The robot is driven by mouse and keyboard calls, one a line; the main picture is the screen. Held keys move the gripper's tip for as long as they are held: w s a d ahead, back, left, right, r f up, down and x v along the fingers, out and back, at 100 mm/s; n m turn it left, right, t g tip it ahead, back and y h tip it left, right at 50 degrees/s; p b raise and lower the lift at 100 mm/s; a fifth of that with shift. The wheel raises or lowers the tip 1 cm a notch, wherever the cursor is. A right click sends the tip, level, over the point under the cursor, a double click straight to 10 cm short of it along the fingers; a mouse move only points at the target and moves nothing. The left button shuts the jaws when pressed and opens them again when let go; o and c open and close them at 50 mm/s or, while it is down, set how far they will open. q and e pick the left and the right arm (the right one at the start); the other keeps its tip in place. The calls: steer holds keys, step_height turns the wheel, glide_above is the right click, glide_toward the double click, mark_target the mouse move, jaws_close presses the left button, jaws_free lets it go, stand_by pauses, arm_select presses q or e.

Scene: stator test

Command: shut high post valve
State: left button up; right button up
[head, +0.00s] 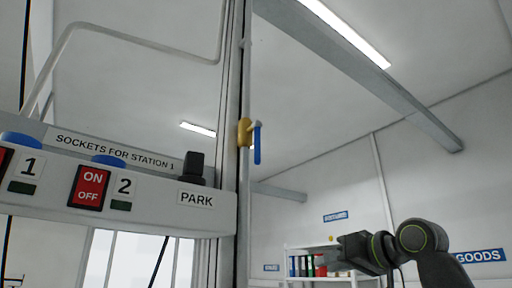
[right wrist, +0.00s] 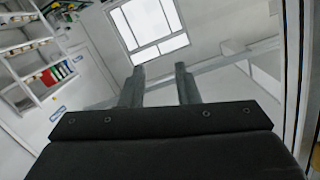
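The high post valve is a yellow body (head: 243,131) with a blue lever handle (head: 257,144), mounted on a tall grey post (head: 240,210) in the middle of the head view. The blue handle hangs straight down, parallel to the post. My right gripper (head: 338,250) is at the lower right of the head view, below and to the right of the valve and well apart from it. In the right wrist view its two fingers (right wrist: 159,72) stand apart with nothing between them. My left gripper is in neither view.
Left of the post is a panel (head: 150,199) with sockets, red ON/OFF switches and a PARK label. A small black block (head: 194,168) stands on it. Shelves with binders (head: 308,265) stand behind my right gripper. The air between valve and right gripper looks clear.

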steer(key=s+a+r+n+y, duration=0.2)
steer(key=s+r+n, duration=0.1)
steer(key=s+r, duration=0.95)
steer(key=n+g+y+p, duration=0.1)
steer(key=n+y, duration=0.1)
steer(key=n, duration=0.1)
glide_toward(258, 152)
steer(key=p+x, duration=0.2)
steer(key=x, duration=0.1)
steer(key=p+x, duration=0.6)
steer(key=x, duration=0.1)
steer(key=shift+w+d+r, duration=0.15)
steer(key=shift+r, duration=0.1)
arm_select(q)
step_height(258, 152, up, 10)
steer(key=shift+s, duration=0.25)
arm_select(e)
steer(key=shift+w+a+f, duration=0.1)
steer(key=shift+w+a, duration=0.1)
steer(key=shift+a, duration=0.05)
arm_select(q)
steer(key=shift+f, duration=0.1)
arm_select(e)
jaws_close()
